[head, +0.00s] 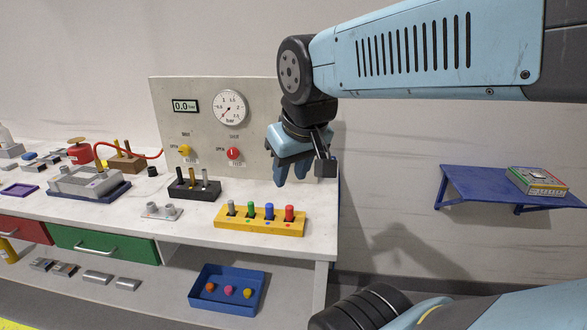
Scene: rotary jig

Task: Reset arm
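My gripper (292,181) hangs at the end of my arm, pointing down, in front of the right part of the gauge panel. It is above and a little to the right of the yellow block with coloured pegs. Its fingers are seen side-on and partly overlap, so their spacing is unclear. I see nothing held between them. The arm reaches in from the upper right, bent downward at the dark joint.
The white workbench (120,222) holds a yellow peg block (260,227), a black holder (194,189) and a grey fixture (90,183). The upright panel (262,100) stands behind. A blue bin (227,289) sits on the lower shelf. A blue wall shelf (480,185) is at right.

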